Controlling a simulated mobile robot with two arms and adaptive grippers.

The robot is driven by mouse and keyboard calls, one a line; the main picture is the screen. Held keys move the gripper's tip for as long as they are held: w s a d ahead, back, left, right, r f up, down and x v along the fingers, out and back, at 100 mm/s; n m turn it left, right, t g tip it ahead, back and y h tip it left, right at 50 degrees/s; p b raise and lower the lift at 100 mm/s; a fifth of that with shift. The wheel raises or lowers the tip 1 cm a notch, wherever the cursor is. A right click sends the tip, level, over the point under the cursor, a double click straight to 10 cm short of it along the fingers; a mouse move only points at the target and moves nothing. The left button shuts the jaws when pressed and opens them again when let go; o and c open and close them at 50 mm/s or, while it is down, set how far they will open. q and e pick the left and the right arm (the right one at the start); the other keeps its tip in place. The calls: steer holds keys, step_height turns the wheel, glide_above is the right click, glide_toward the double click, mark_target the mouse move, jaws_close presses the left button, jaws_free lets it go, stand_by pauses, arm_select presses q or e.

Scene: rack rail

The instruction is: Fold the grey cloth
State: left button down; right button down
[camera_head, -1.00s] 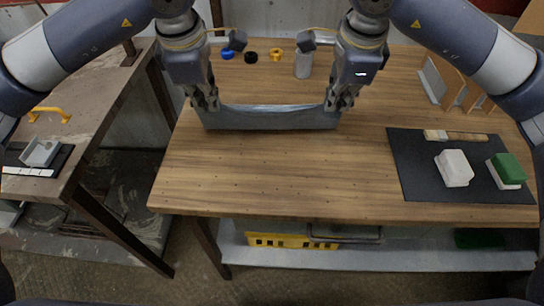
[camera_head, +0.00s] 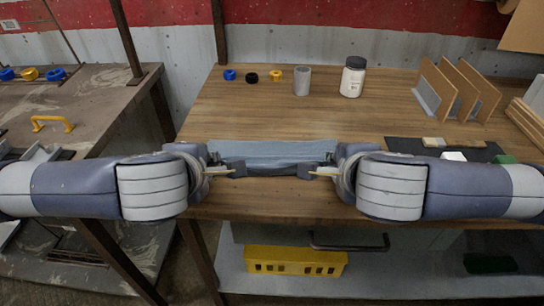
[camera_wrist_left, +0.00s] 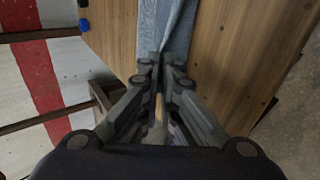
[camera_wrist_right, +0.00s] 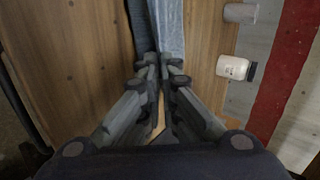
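The grey-blue cloth (camera_head: 270,149) lies on the wooden table near its front edge, between my two grippers. A darker strip of it hangs or folds along its near side. My left gripper (camera_head: 222,163) is at the cloth's left end; in the left wrist view its fingers (camera_wrist_left: 162,64) are closed together on the cloth (camera_wrist_left: 170,25). My right gripper (camera_head: 327,163) is at the right end; in the right wrist view its fingers (camera_wrist_right: 161,62) are closed on the cloth (camera_wrist_right: 168,24). The wrists hide parts of the cloth's ends.
A grey cup (camera_head: 302,81) and a white jar (camera_head: 353,77) stand at the back, with small blue, black and yellow rings to their left. A slotted rack (camera_head: 455,92) and a dark mat (camera_head: 400,145) are on the right. Table behind the cloth is clear.

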arm_select(q)
steer(key=shift+s+f+t, duration=0.3)
arm_select(e)
steer(key=shift+s+f+t, duration=0.3)
arm_select(q)
steer(key=c, duration=2.3)
jaws_free()
arm_select(e)
steer(key=c, duration=2.3)
jaws_free()
arm_select(q)
steer(key=o, duration=0.8)
arm_select(e)
steer(key=o, duration=0.8)
